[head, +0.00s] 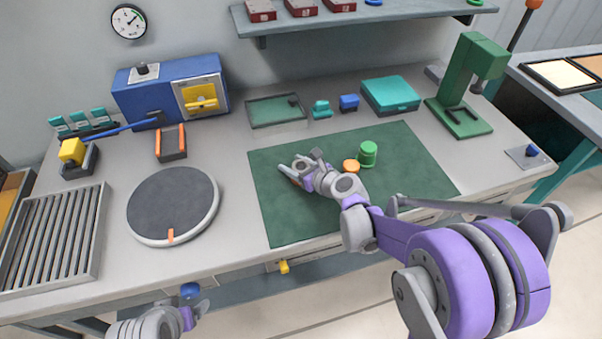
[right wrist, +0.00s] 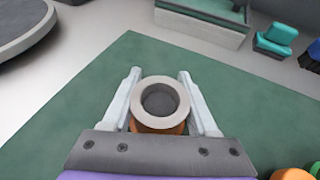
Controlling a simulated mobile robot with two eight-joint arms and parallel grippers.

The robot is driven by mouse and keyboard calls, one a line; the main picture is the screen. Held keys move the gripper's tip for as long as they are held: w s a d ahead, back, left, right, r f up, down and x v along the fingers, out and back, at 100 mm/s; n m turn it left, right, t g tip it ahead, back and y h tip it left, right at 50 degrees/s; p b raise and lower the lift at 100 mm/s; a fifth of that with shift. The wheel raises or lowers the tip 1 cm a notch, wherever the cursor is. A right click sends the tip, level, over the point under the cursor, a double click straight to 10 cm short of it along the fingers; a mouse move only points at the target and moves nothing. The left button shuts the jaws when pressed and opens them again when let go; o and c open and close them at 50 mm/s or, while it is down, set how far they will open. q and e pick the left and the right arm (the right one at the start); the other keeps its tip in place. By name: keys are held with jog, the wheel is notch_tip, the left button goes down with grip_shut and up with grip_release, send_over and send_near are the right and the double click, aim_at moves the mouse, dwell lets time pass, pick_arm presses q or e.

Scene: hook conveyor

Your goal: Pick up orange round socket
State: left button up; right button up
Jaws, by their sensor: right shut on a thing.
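The orange round socket (right wrist: 160,103) has a pale grey ring on top and an orange body below. In the right wrist view it stands between the two fingers of my right gripper (right wrist: 160,95), which is shut on it. In the head view my right gripper (head: 297,169) is low over the left part of the green mat (head: 285,215), and the socket is mostly hidden by it. Whether the socket touches the mat is unclear.
Another orange round piece (head: 351,166) and a green cylinder (head: 368,153) stand on the mat right of my right gripper. A grey turntable (head: 173,203) is to the left. A green-bottomed tray (head: 277,111) and a teal box (head: 391,95) stand behind the mat.

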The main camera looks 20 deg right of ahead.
grip_shut()
